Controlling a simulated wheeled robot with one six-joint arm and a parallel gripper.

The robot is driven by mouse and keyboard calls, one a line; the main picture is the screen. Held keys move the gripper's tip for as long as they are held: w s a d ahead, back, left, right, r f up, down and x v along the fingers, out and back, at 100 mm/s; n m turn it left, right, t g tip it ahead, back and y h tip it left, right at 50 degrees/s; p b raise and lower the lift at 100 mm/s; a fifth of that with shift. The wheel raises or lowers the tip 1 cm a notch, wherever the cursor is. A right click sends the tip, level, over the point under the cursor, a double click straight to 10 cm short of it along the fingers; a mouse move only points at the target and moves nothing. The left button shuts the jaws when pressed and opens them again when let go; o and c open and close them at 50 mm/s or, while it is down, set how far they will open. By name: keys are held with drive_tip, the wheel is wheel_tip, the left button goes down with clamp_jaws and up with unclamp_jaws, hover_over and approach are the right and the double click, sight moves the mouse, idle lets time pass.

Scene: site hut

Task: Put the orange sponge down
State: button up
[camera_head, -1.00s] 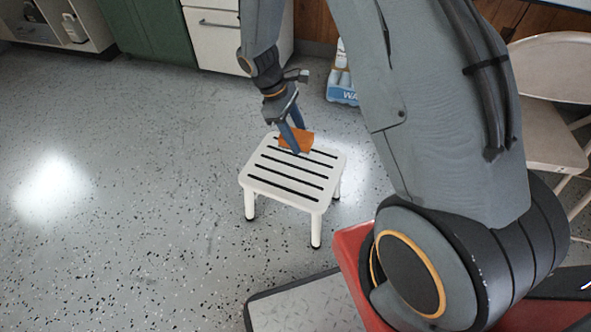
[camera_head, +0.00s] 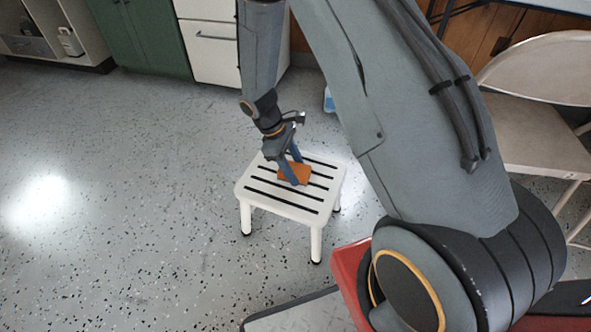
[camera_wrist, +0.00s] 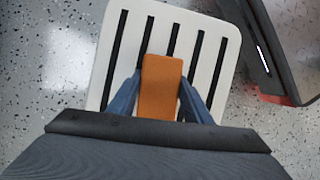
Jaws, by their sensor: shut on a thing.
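The orange sponge (camera_head: 296,173) is between the two blue fingers of my gripper (camera_head: 293,172), which is shut on it. The sponge is over the slatted top of a white step stool (camera_head: 268,207). I cannot tell whether it touches the stool top. In the wrist view the sponge (camera_wrist: 161,86) shows upright in the picture between the fingers (camera_wrist: 160,98), with the stool's slats (camera_wrist: 207,62) around it.
A white folding chair (camera_head: 540,75) stands at the right. Green (camera_head: 150,38) and white (camera_head: 212,45) cabinets line the back, with an open shelf (camera_head: 58,35) at far left. The speckled floor (camera_head: 130,190) left of the stool is clear.

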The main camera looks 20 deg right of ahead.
drive_tip(key=shift+f, duration=0.1)
drive_tip(key=o, duration=0.9)
drive_tip(key=shift+o, duration=0.2)
drive_tip(key=p+v, duration=0.4)
drive_tip(key=v, duration=0.8)
drive_tip(key=s+a+r+t+y, duration=0.1)
drive_tip(key=s+a+r, duration=0.3)
drive_tip(key=a+r, duration=0.3)
drive_tip(key=s+a+r+m+y, duration=0.1)
drive_tip(key=s+a+r, duration=0.2)
drive_tip(key=s, duration=0.5)
drive_tip(key=s+a+r+m+t+y, duration=0.1)
drive_tip(key=s+a+r, duration=0.3)
drive_tip(key=s, duration=0.3)
drive_tip(key=s+a+r+m+y, duration=0.1)
drive_tip(key=s+a+r+m, duration=0.1)
drive_tip(key=s+r, duration=0.3)
drive_tip(key=s+a, duration=0.1)
drive_tip(key=s, duration=0.2)
drive_tip(key=shift+s+a+r+t+y, duration=0.2)
drive_tip(key=shift+s+t+y, duration=0.1)
drive_tip(key=shift+s+t, duration=0.1)
